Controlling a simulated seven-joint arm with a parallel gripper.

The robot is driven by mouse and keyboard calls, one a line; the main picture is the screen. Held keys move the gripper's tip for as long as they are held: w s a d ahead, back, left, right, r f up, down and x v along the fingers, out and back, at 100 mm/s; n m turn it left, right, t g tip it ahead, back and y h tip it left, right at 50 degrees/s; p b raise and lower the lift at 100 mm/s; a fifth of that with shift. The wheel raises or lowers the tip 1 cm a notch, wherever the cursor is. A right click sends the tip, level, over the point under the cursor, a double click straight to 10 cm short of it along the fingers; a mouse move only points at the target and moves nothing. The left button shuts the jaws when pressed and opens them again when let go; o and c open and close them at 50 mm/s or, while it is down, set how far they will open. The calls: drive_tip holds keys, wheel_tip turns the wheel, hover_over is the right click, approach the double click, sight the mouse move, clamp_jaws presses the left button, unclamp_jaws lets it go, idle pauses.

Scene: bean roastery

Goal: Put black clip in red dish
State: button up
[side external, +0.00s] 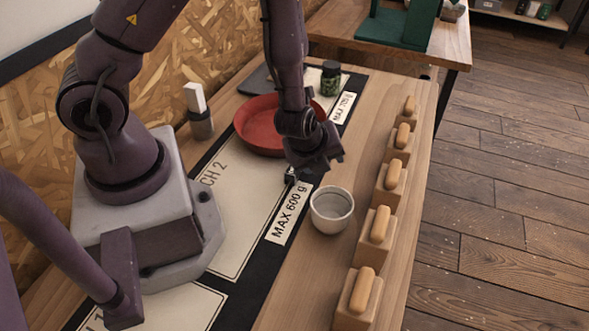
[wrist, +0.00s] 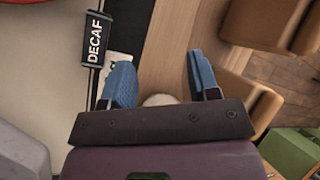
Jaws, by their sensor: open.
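The black clip with the white word DECAF (wrist: 95,40) lies in the wrist view on the mat, to the left of my gripper (wrist: 160,78). In the side view a small dark piece that looks like this clip (side external: 291,176) sits just under my gripper (side external: 318,160). My blue fingers are spread apart with nothing between them, over the wooden bench beside the clip. The red dish (side external: 250,137) rests behind my gripper in the side view.
A white cup (side external: 332,212) stands close in front of my gripper. Several wooden blocks with rounded tops (side external: 377,227) line the bench's right edge. A dark green jar (side external: 330,78) and a grey holder with a white upright piece (side external: 199,112) stand near the dish.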

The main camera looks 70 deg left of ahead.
drive_tip(key=a+r+m+g+h, duration=0.2)
drive_tip(key=a+r+m+h, duration=0.25)
drive_tip(key=r, duration=0.25)
drive_tip(key=s+f+g, duration=0.1)
drive_tip(key=f, duration=0.1)
drive_tip(key=s+f+m+g+y, duration=0.1)
drive_tip(key=f, duration=0.1)
drive_tip(key=s+f+m+g, duration=0.1)
drive_tip(key=f, duration=0.2)
drive_tip(key=shift+s+a, duration=0.15)
drive_tip(key=shift+a, duration=0.05)
drive_tip(key=shift+s+a+f, duration=0.1)
drive_tip(key=shift+f, duration=1.45)
drive_tip(key=shift+s+a+f, duration=0.1)
drive_tip(key=shift+f, duration=1.4)
clamp_jaws()
